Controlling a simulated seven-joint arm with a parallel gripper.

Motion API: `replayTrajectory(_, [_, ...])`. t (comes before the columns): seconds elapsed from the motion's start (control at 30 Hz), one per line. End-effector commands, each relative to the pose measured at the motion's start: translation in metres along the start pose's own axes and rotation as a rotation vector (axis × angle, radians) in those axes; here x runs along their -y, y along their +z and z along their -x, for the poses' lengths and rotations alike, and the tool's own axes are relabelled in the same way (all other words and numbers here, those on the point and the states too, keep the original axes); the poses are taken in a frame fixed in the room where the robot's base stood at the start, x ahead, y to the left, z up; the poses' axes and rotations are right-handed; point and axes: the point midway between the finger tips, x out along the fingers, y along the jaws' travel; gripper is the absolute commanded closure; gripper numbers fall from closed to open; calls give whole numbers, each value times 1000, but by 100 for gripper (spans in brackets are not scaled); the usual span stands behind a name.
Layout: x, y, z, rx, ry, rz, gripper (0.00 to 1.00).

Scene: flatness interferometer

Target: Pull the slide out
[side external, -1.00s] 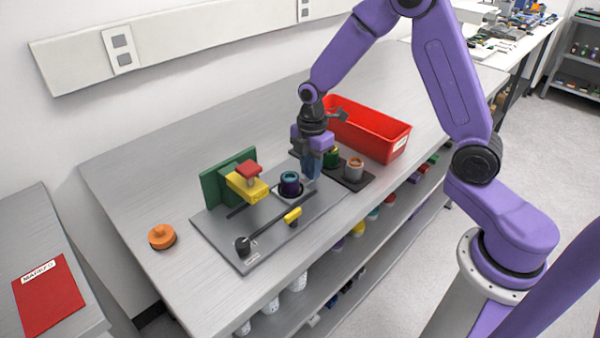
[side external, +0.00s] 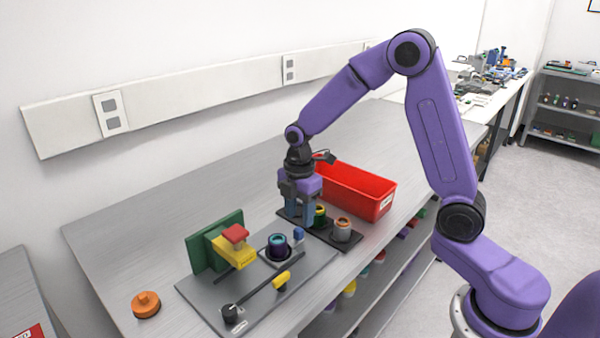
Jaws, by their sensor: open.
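A grey base plate (side external: 205,292) on the bench carries the device. A small blue block (side external: 298,233) is at the plate's far right end. I cannot tell which part is the slide. My gripper (side external: 297,220) is open, pointing down, just behind the small blue block and by the dark tray; its fingertips are partly unclear.
The dark tray (side external: 319,240) holds a green-and-yellow pot (side external: 320,215) and a grey pot with an orange top (side external: 342,229). A red bin (side external: 360,190) stands behind. An orange knob-like piece (side external: 146,304) lies left of the plate.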

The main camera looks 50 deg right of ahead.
Motion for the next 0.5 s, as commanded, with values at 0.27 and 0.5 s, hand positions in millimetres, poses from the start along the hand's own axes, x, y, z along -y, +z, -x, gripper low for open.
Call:
replayTrajectory(0.27, [-1, 0, 62, -1, 7, 0, 53])
replayTrajectory(0.5, [0, 1, 105, 0, 4, -2, 53])
